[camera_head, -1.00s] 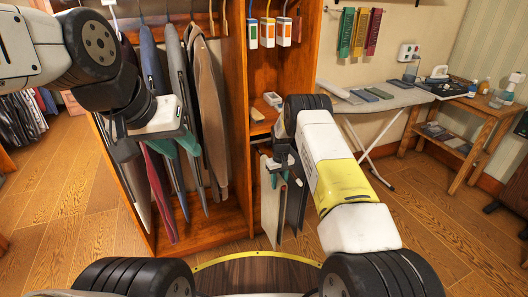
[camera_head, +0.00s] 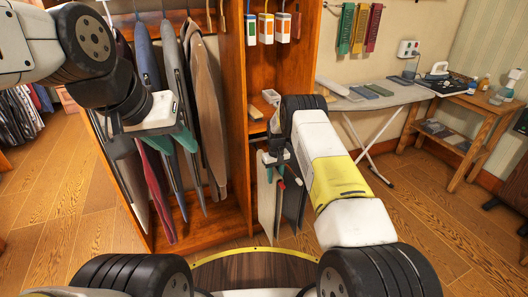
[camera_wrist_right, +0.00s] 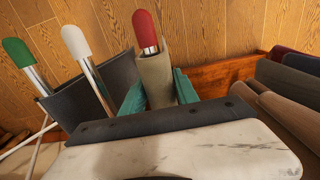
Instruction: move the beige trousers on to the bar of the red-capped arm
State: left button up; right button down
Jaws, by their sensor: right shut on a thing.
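The beige trousers (camera_wrist_right: 155,75) hang folded between the teal fingers of my right gripper (camera_wrist_right: 160,91), which is shut on them. The red-capped arm (camera_wrist_right: 145,32) shows its red cap and a short piece of metal bar at the open end of the trousers' fold. The bar appears to run inside the fold; the rest is hidden. In the head view the beige trousers (camera_head: 266,212) hang below my right gripper. My left gripper (camera_head: 168,140) has its teal fingers apart, in front of the hanging garments.
A white-capped arm (camera_wrist_right: 76,42) and a green-capped arm (camera_wrist_right: 17,52) stand beside the red one, with dark trousers (camera_wrist_right: 115,80) close by. Several garments (camera_head: 208,105) hang in the wardrobe at left. An ironing board (camera_head: 385,101) stands at right.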

jog(key=shift+w+a, duration=0.3)
jog(key=shift+w, duration=0.55)
jog(key=shift+w+a, duration=0.3)
jog(key=shift+w, duration=0.55)
jog(key=shift+f, duration=0.15)
jog(key=c, duration=0.8)
grip_release()
jog(key=shift+c, duration=0.2)
jog(key=shift+s, duration=0.1)
